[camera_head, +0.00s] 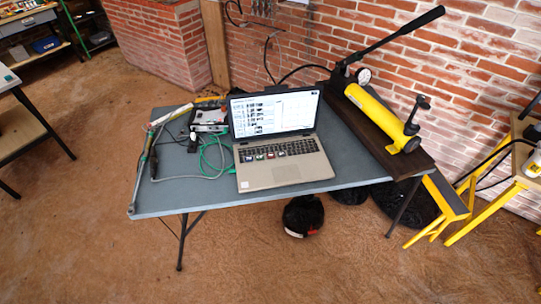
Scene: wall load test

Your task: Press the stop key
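An open laptop (285,173) stands on the grey table, its lit screen (274,112) facing me. A row of keys or stickers (268,152) with coloured marks, some greenish and some reddish, lies across its keyboard. They are too small for me to read, so I cannot tell which one is the stop key. My gripper is not in view, and nothing covers the laptop.
The grey table (225,192) also bears a cabled device (208,118), green cables and a long bent rod (143,165) at left. A yellow hand pump (380,115) sits on a dark board at right. A brick wall (470,80) stands behind. Floor (100,250) in front is clear.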

